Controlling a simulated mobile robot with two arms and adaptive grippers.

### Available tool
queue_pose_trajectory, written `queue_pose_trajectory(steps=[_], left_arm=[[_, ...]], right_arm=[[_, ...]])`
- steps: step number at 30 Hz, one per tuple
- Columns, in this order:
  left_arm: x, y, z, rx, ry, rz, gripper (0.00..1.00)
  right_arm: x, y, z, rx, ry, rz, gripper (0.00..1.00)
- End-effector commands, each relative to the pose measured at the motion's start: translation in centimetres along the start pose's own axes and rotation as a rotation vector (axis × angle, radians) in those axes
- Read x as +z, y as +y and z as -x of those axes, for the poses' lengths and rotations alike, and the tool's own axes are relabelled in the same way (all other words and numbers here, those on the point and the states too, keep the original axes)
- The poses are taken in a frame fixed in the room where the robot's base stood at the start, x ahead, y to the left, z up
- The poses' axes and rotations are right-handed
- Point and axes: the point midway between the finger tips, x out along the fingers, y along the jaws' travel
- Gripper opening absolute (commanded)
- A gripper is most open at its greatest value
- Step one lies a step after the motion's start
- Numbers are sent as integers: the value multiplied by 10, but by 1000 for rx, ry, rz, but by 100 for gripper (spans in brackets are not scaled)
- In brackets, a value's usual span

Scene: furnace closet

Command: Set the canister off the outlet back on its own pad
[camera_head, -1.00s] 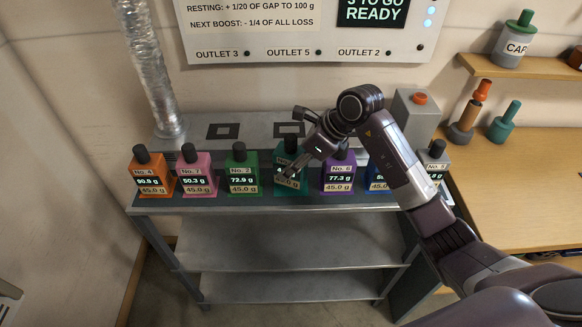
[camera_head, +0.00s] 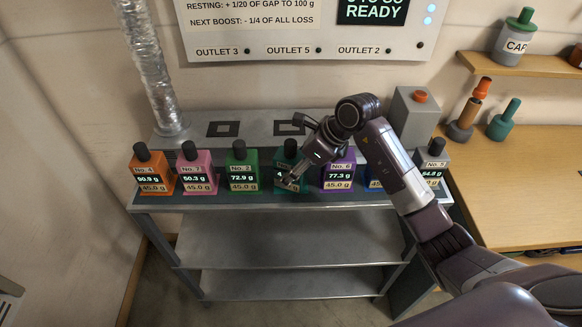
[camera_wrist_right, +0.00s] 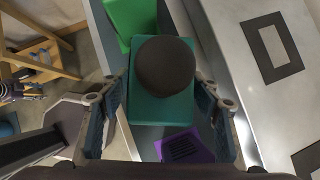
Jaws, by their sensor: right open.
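The teal canister (camera_head: 281,160) with a dark cap stands upright in the front row, between the green and purple canisters. Its label is mostly hidden by my right gripper (camera_head: 291,184). In the right wrist view, the teal canister (camera_wrist_right: 160,108) and its round cap lie between the two fingers of the gripper (camera_wrist_right: 168,115). The fingers are open, one on each side of it; I cannot tell whether either touches. A square outlet mark (camera_head: 278,128) on the raised grey ledge behind is bare. My left gripper is not in view.
Close neighbours are the green canister (camera_head: 240,170) and purple canister (camera_head: 338,174). Orange (camera_head: 152,173), pink (camera_head: 198,174), blue (camera_head: 376,184) and grey (camera_head: 433,166) canisters share the row. Another bare square mark (camera_head: 223,129) is at left. A grey box with an orange button (camera_head: 412,115) stands right.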

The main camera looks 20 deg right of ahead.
Motion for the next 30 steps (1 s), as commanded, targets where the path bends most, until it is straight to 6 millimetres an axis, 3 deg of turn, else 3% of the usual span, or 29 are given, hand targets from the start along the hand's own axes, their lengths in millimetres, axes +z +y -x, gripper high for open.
queue_pose_trajectory(steps=[5, 12, 18, 24, 30], left_arm=[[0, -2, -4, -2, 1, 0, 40], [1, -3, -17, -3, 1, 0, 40], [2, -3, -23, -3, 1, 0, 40], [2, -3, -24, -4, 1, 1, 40], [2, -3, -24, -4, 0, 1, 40]], right_arm=[[0, -2, 21, -6, -1, 2, 57], [0, -2, 74, -6, -2, 3, 57], [1, -1, 108, -4, -2, 2, 57], [1, 0, 121, -1, -1, 0, 57], [1, 0, 122, 0, -1, 0, 57]])
